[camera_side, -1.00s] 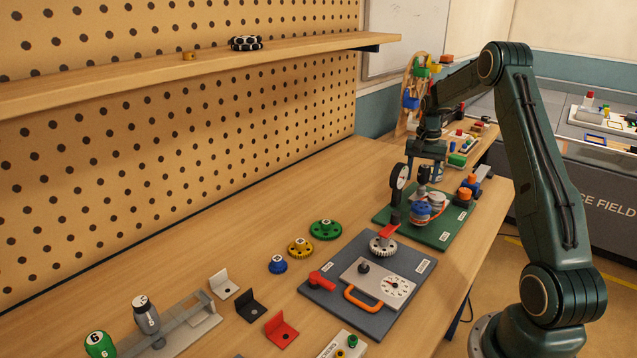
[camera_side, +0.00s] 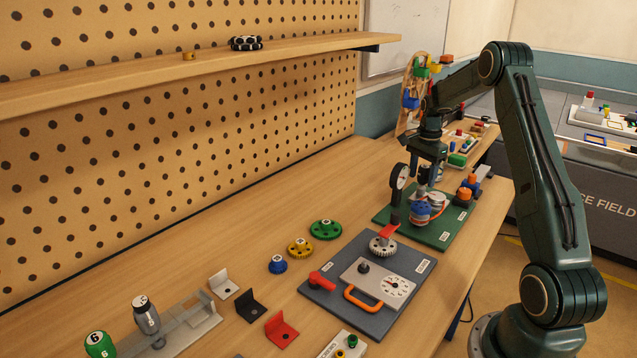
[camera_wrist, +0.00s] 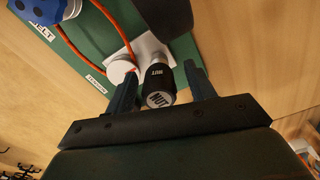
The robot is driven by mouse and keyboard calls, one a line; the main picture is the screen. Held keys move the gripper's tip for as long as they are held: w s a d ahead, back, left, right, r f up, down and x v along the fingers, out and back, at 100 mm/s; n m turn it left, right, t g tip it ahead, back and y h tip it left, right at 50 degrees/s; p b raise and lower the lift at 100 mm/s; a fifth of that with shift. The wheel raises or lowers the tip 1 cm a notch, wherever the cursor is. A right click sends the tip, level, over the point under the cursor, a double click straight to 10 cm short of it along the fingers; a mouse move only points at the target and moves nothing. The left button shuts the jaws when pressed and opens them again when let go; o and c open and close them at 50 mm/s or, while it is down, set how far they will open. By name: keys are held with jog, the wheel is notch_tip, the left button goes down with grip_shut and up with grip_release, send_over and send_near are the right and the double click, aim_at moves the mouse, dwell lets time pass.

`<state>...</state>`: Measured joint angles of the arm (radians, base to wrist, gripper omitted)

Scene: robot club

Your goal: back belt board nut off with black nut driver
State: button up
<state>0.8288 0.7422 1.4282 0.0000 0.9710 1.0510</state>
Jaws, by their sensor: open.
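The black nut driver (camera_wrist: 158,92), with NUT printed on its end and side, stands at the green belt board (camera_wrist: 88,58). My gripper (camera_wrist: 160,78) is open, with one finger on each side of the driver in the wrist view; I cannot tell whether they touch it. The driver's far end meets a pale plate on the board, and the nut is hidden. A blue pulley (camera_wrist: 36,8), a white pulley (camera_wrist: 120,71) and an orange belt (camera_wrist: 115,28) show there. In the side view, my gripper (camera_side: 431,172) is above the back green board (camera_side: 447,231).
A dial gauge (camera_side: 399,177) on a black post stands just left of my gripper. The grey board (camera_side: 325,290) with a gear and orange handle lies nearer. Loose gears (camera_side: 300,247) lie left of it. Bare tabletop extends toward the pegboard.

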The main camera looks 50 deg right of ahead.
jog(key=m, duration=0.5)
dwell(0.3)
jog(key=c, duration=1)
jog(key=n, duration=0.5)
jog(key=shift+n, duration=0.4)
jog(key=n, duration=0.6)
jog(key=shift+w+r+n, duration=0.15)
jog(key=shift+w+n, duration=0.05)
jog(key=shift+n, duration=0.1)
